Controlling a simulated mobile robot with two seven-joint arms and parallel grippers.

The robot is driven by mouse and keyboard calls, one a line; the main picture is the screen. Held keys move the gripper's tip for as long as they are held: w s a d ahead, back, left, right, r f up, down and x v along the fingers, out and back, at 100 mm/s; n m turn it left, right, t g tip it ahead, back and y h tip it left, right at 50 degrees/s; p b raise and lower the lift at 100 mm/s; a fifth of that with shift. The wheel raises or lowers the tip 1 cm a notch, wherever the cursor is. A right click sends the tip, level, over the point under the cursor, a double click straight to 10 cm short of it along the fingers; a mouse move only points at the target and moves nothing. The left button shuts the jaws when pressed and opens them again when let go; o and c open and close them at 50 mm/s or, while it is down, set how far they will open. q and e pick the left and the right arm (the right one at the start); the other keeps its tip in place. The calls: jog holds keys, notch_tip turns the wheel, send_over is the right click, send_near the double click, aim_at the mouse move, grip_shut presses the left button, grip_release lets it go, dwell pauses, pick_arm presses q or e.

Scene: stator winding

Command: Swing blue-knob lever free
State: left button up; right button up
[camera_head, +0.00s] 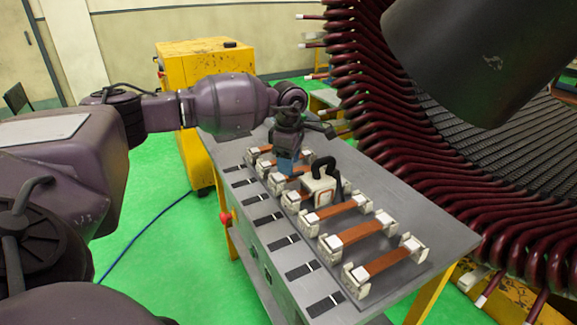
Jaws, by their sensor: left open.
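My left arm reaches in from the left, over the grey table (425,200). My left gripper (287,160) is open, pointing down above the far half of the row of copper-coloured bars. A small blue piece shows right at its fingers; I cannot tell whether it is the lever's knob or part of the gripper, or whether they touch. A white clamp block (318,190) with a black curved handle (323,167) stands on the row just right of the gripper. The lever itself is not clearly visible. My right gripper is not in view.
Several copper bars (362,231) lie in white end holders along the table. Black slots line its left edge, near a red button (225,217). A large stator with dark red coil ends (395,130) rises close on the right. A yellow cabinet (190,68) stands behind my left arm.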

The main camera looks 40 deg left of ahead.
pick_arm(q)
notch_tip(320, 180, up, 9)
dwell(0.3)
jog(key=shift+s+f, duration=0.1)
dwell(0.5)
